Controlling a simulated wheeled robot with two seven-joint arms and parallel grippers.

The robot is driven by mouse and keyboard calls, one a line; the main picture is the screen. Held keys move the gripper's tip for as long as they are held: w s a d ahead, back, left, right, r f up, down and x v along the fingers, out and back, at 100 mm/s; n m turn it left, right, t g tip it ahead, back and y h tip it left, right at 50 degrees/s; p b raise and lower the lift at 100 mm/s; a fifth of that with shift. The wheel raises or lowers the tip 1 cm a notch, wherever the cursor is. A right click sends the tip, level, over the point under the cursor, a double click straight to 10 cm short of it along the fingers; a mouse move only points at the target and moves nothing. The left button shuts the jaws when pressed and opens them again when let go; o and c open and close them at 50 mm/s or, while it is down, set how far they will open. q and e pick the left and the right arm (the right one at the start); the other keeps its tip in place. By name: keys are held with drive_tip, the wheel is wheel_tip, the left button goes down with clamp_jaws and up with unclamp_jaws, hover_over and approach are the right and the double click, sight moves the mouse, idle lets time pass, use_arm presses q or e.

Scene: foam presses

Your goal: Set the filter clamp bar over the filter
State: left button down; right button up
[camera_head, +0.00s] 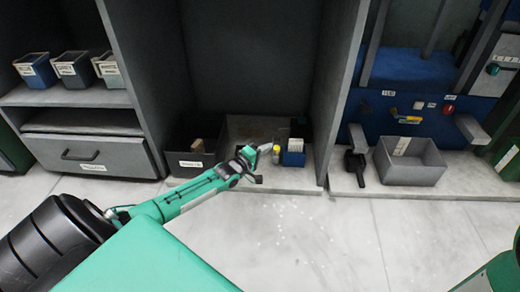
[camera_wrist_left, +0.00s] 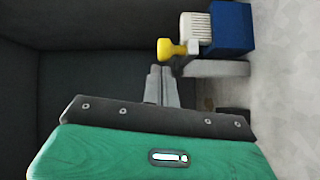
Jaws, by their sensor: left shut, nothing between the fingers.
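My left gripper (camera_head: 262,163) is low in front of the middle bay, near a small blue box (camera_head: 293,158). In the left wrist view its two grey fingers (camera_wrist_left: 162,85) are together and empty. A yellow knob (camera_wrist_left: 170,49) lies just beyond the fingertips, apart from them as far as I can tell. Beside it are a white ribbed block (camera_wrist_left: 196,27), possibly the filter, and the blue box (camera_wrist_left: 232,28). A grey rounded piece (camera_wrist_left: 216,69) lies along them. I cannot tell which piece is the filter clamp bar. My right gripper is out of view.
A dark labelled bin (camera_head: 192,163) stands left of my left gripper. Bay side walls (camera_head: 345,75) rise on both sides. To the right, a grey open tray (camera_head: 410,176) and a black object (camera_head: 355,167) sit on a ledge. The pale floor (camera_head: 310,235) in front is clear.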

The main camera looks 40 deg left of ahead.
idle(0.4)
use_arm(q)
drive_tip(key=shift+d+r+n+y+p, duration=0.1)
drive_tip(key=shift+d+n+y+p, duration=0.2)
drive_tip(key=shift+y+p, duration=0.35)
drive_tip(key=shift+d+p, duration=0.1)
drive_tip(key=shift+p, duration=0.25)
